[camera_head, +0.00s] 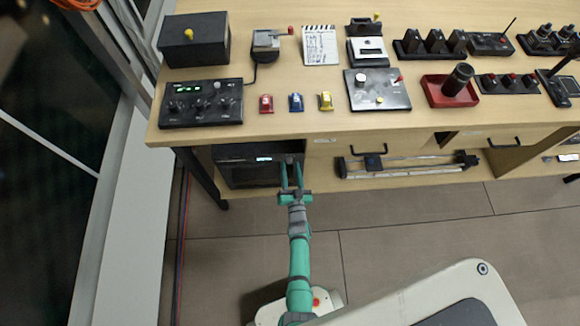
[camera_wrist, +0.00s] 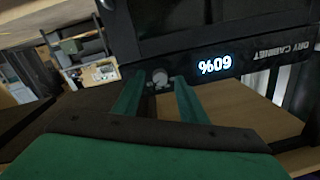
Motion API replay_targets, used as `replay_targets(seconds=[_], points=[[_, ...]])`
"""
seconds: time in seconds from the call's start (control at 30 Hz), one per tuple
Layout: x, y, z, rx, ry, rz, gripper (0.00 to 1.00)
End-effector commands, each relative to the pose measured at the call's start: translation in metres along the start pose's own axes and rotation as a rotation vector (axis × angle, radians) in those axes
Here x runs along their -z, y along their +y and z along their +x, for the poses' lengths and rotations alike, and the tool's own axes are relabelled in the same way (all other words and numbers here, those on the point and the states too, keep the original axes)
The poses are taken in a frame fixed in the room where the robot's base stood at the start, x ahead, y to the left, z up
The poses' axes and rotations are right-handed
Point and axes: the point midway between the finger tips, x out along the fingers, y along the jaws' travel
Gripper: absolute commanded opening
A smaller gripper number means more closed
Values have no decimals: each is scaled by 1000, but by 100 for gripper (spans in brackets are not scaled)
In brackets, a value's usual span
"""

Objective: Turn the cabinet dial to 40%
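The black dry cabinet (camera_head: 240,172) stands under the left part of the table. In the wrist view the dry cabinet's front panel (camera_wrist: 285,50) appears upside down. Its lit display (camera_wrist: 215,64) reads 60%. The small grey dial (camera_wrist: 160,76) sits beside the display on the panel. My gripper (camera_head: 291,163) reaches up to the cabinet front near its right end. In the wrist view my gripper (camera_wrist: 160,82) has its two green fingers apart, one on each side of the dial. I cannot tell whether the fingertips touch it.
The wooden table (camera_head: 220,150) above holds control boxes, a clapperboard (camera_head: 320,45) and several small coloured items. A table leg (camera_head: 203,178) stands left of the cabinet. The floor in front is mostly clear.

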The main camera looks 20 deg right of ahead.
Motion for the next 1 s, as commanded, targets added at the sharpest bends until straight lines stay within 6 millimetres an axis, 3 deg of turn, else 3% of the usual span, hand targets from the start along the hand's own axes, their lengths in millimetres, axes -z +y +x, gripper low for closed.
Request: replay_targets(seconds=[0.43,0.47,0.6,0.63,1.0], points=[[0,0,10,0,0,0,38],[0,0,10,0,0,0,36],[0,0,10,0,0,0,2],[0,0,10,0,0,0,0],[0,0,10,-1,-3,-46,0]])
